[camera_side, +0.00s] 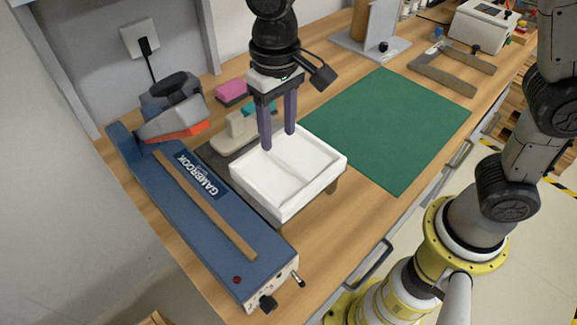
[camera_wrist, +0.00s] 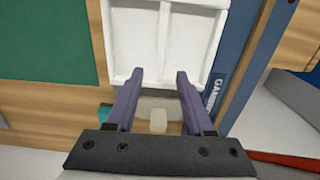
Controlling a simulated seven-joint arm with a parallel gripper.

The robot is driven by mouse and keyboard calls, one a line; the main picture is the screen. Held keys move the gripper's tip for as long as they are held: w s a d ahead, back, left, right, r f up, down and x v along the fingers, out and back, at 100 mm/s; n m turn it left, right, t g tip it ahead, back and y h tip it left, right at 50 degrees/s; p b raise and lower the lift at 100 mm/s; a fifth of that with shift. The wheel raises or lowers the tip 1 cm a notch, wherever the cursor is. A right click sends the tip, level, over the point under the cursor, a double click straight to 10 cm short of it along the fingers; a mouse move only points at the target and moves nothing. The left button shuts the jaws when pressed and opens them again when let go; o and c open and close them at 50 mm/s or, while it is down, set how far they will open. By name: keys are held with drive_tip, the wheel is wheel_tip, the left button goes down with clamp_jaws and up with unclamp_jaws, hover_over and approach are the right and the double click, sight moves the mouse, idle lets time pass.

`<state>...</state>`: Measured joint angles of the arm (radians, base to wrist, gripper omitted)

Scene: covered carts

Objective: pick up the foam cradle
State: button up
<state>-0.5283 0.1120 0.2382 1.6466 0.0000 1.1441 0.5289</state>
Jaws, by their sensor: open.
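A pale beige notched block, which looks like the foam cradle (camera_side: 236,130), lies on a dark mat behind the white tray. In the wrist view the foam cradle (camera_wrist: 158,120) shows low between my fingers, partly hidden by the gripper body. My gripper (camera_side: 279,140) points down with its two purple fingers apart and nothing between them. In the side view its tips overlap the near-back rim of the white tray; I cannot tell their exact height. In the wrist view my gripper (camera_wrist: 160,74) has its tips over the tray's edge.
The white divided tray (camera_side: 329,161) stands in front. A long blue GAMBROOK machine (camera_side: 190,205) lies left. Pink (camera_side: 232,91) and teal (camera_side: 273,107) blocks lie near the cradle. The green mat (camera_side: 390,125) to the right is clear.

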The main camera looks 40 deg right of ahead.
sight(282, 156)
drive_tip(key=f, duration=0.5)
drive_tip(key=shift+s, duration=0.4)
clamp_jaws()
